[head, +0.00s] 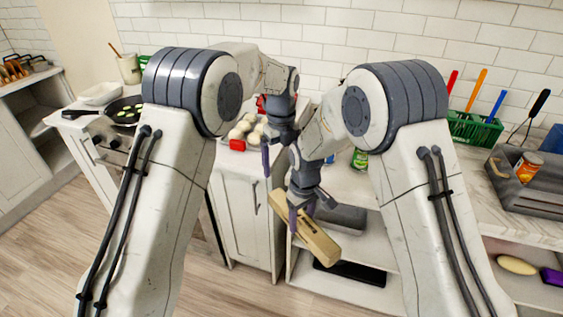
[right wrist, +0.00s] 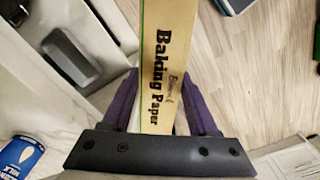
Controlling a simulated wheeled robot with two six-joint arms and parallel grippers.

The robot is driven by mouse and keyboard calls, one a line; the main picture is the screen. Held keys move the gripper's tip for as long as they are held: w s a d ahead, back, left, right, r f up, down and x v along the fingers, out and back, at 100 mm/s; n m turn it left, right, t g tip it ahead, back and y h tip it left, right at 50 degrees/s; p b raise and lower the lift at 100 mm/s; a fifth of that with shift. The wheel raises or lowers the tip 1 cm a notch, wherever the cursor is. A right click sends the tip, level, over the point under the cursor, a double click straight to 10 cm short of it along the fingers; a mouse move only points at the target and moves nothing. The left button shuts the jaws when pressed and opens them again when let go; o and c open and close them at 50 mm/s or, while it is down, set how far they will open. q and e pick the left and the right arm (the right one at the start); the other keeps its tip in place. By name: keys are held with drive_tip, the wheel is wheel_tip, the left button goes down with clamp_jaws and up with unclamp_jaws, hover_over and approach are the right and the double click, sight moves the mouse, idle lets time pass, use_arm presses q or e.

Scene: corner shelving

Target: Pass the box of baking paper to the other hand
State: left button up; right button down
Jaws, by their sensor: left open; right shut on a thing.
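The box of baking paper (head: 318,241) is a long tan box, tilted in the air in front of the lower shelves in the head view. In the right wrist view the box (right wrist: 168,60) runs up between two purple fingers, with its "Baking Paper" print showing. My right gripper (head: 301,213) is shut on the box, nearer its upper left end. My left gripper (head: 279,167) is open and empty, above the upper left end of the box and apart from it. Its fingers point down.
A tray of pale round items (head: 243,131) sits on the counter behind my left gripper. A green can (head: 360,159) stands near my right arm. A grey container (head: 345,218) and a black flat item (head: 350,272) lie on the shelves behind the box. The floor at left is clear.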

sight(282, 194)
use_arm(q)
wheel_tip(282, 194, down, 12)
drive_tip(key=shift+r, duration=0.1)
idle(0.4)
drive_tip(key=shift+d, duration=0.15)
clamp_jaws()
use_arm(e)
drive_tip(key=shift+c, duration=0.4)
unclamp_jaws()
